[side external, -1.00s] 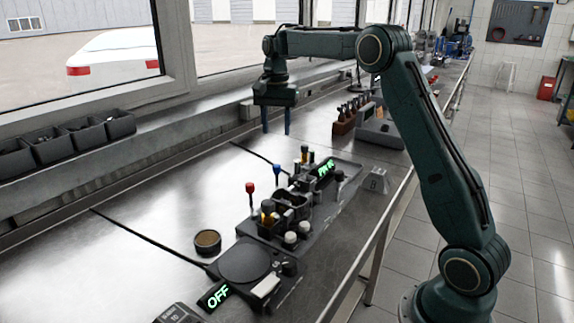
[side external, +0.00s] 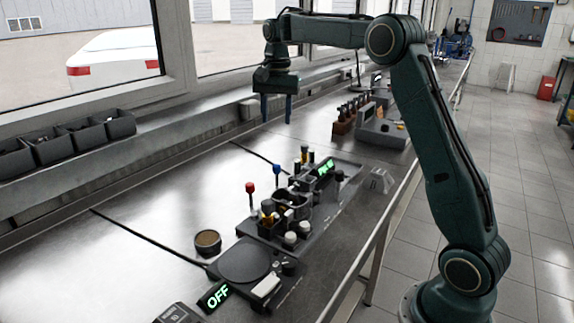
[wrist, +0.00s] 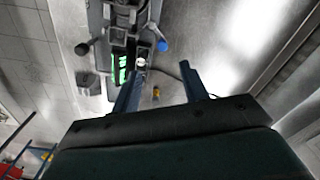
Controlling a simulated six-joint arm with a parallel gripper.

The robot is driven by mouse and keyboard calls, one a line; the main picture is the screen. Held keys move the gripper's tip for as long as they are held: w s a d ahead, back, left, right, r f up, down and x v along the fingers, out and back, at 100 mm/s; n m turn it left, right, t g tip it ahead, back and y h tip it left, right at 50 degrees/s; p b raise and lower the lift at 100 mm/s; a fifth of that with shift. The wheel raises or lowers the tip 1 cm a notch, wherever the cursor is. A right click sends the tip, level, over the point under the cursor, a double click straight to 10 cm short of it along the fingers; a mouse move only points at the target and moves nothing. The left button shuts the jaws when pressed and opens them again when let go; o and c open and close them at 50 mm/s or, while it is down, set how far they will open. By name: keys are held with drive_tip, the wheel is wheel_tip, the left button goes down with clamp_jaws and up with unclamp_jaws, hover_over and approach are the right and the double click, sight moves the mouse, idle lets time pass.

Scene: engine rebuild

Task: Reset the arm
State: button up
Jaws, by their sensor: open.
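My gripper (side external: 276,108) hangs above the far part of the metal bench, fingers pointing down. Its two blue fingers are apart with nothing between them. In the wrist view my gripper (wrist: 160,88) also shows open and empty, with the bench below it. The black engine fixture (side external: 318,215) stands on the bench nearer the camera, clear of the gripper. It also shows in the wrist view (wrist: 119,35), at the top.
Red (side external: 250,188) and blue (side external: 277,170) knobs stand beside the fixture. A round black plate (side external: 243,260) with an OFF display (side external: 216,297) and a small round tin (side external: 208,241) are in front. A wooden rack (side external: 346,122) stands behind. Dark bins (side external: 110,124) line the window ledge.

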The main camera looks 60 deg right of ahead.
drive_tip(key=s+a+r+n+t, duration=0.1)
drive_tip(key=s+a+r+n, duration=0.2)
drive_tip(key=s+a, duration=0.4)
drive_tip(key=s+a+r+n+t, duration=0.2)
drive_tip(key=s+a+r+n, duration=0.15)
drive_tip(key=s, duration=0.45)
drive_tip(key=s+a+f+n+t, duration=0.1)
drive_tip(key=s+a+f+n, duration=0.2)
drive_tip(key=s, duration=0.5)
drive_tip(key=s+a+f+n+t, duration=0.1)
drive_tip(key=s+a+f+n, duration=0.2)
drive_tip(key=s, duration=0.6)
wheel_tip(320, 180, down, 2)
drive_tip(key=shift+a+f, duration=0.15)
drive_tip(key=shift+a, duration=0.05)
